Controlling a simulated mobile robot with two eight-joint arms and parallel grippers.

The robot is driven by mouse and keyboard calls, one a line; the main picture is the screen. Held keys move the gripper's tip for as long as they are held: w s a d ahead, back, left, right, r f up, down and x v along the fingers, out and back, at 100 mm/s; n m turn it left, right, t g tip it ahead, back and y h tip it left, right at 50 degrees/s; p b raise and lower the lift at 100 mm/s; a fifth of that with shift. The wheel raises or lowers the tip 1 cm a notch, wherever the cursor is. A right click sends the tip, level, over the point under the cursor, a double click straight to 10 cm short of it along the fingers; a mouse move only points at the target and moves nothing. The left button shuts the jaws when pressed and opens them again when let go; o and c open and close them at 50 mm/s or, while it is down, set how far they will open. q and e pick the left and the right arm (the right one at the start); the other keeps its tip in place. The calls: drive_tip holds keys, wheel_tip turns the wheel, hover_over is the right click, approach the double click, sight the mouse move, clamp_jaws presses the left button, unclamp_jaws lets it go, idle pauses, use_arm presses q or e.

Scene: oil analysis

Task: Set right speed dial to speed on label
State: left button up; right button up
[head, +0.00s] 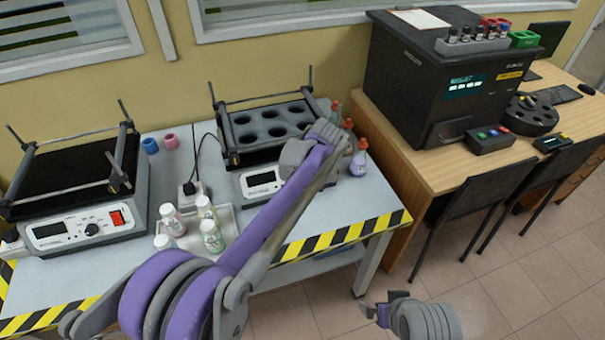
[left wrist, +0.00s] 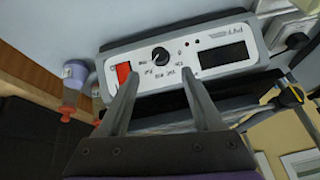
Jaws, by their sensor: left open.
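The right shaker (head: 262,131) has a black rack with round holes. In the head view its small display (head: 261,179) shows, but my left arm hides its dial. In the left wrist view its white front panel appears upside down, with the black round dial (left wrist: 160,55), a red switch (left wrist: 123,73) and a dark display (left wrist: 222,56). Small printed marks ring the dial; I cannot read its setting. My left gripper (left wrist: 160,74) is open and empty, its fingers pointing at the panel with the dial between and beyond their tips. My right gripper (head: 384,312) hangs low, away from the bench.
The left shaker (head: 80,229) has its own dial and red switch. Several red-capped bottles (head: 358,160) stand right of the right shaker. A wooden desk (head: 395,150) holds a black machine.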

use_arm(q)
drive_tip(key=v, duration=0.2)
drive_tip(key=shift+s+d+r, duration=0.1)
drive_tip(key=shift+s+r, duration=0.05)
drive_tip(key=shift+r, duration=0.15)
drive_tip(key=s+a+r+p, duration=0.1)
drive_tip(key=s+a+r, duration=0.2)
drive_tip(key=s+a, duration=0.35)
drive_tip(key=s+a+r+p, duration=0.2)
drive_tip(key=s+a, duration=0.4)
drive_tip(key=s, duration=0.1)
drive_tip(key=s+a+f+m+h+p, duration=0.1)
drive_tip(key=s+a+f, duration=0.1)
drive_tip(key=s, duration=0.8)
drive_tip(key=s+a+f+h+p, duration=0.1)
drive_tip(key=s+a+f, duration=0.2)
drive_tip(key=s, duration=0.7)
drive_tip(key=shift+a+f+m, duration=0.2)
drive_tip(key=shift+a+m, duration=0.2)
drive_tip(key=shift+a, duration=0.65)
